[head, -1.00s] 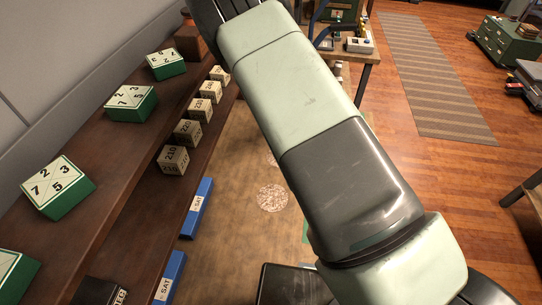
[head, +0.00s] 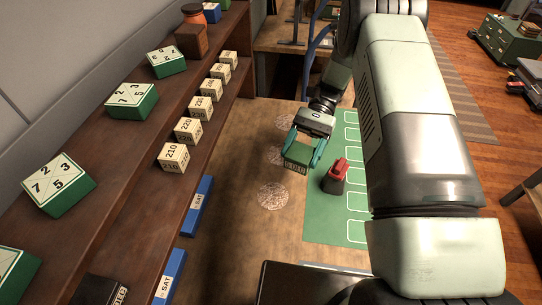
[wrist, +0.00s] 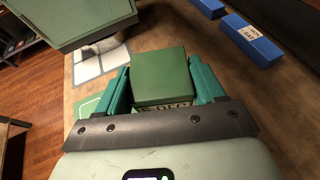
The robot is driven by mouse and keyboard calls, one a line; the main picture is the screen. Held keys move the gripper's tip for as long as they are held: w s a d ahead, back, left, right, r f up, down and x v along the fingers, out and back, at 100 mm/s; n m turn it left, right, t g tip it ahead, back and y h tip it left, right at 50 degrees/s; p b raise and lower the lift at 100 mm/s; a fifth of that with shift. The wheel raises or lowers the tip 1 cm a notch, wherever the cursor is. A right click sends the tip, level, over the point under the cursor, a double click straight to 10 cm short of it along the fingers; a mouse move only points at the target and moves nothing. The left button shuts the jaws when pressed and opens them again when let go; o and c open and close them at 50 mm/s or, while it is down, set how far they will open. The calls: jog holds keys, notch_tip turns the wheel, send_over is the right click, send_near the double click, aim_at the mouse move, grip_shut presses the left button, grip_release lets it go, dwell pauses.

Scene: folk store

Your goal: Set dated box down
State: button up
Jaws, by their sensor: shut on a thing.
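In the head view the box is over the brown worktop (head: 240,215), left of the green mat. I cannot tell whether its underside touches the worktop. In the wrist view the box (wrist: 162,75) sits between the two teal fingers (wrist: 162,84), its plain green top facing the camera.
A red-and-black stamp-like object (head: 335,177) stands close to the right on a green mat (head: 325,222) with white outlined cells. Pale numbered blocks (head: 174,158) and green numbered boxes (head: 58,185) line the shelves at left. Blue SAT boxes (head: 197,207) lie below them. A speckled disc (head: 276,196) lies nearby.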

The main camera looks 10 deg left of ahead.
jog(key=w+a+f+m+t+y, duration=0.2)
jog(key=w+a+m+t+y, duration=0.2)
jog(key=a+m+t+y, duration=0.35)
jog(key=m+t+y, duration=0.2)
jog(key=m+t, duration=0.3)
jog(key=m, duration=0.2)
send_over(273, 156)
jog(key=f, duration=0.1)
jog(key=shift+t, duration=0.25)
notch_tip(273, 156, down, 10)
jog(key=shift+s+r, duration=0.1)
jog(key=shift+r, duration=0.1)
jog(key=shift+f, duration=0.15)
jog(key=o, duration=1.1)
